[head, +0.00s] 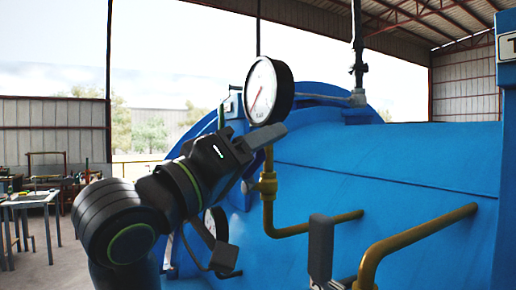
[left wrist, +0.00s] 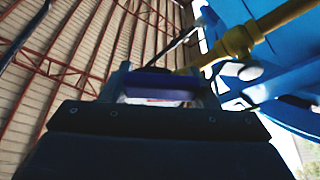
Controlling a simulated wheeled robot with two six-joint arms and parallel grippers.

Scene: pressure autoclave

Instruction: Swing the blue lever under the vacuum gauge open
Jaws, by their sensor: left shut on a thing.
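The vacuum gauge (head: 268,91) has a white face, a red needle and a black rim, and stands on the blue autoclave. A brass valve fitting (head: 266,184) sits below it on a brass pipe. My left gripper (head: 262,142) reaches in from the left, just under the gauge and in front of the fitting. It hides the blue lever in the head view. In the left wrist view a dark blue bar, which looks like the lever (left wrist: 158,93), lies between the fingers, with the brass fitting (left wrist: 238,42) beside it. The gripper is shut on it.
The blue autoclave body (head: 390,165) fills the right side. A second gauge (head: 215,222) is partly hidden behind my left arm. A work table (head: 32,199) stands far left.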

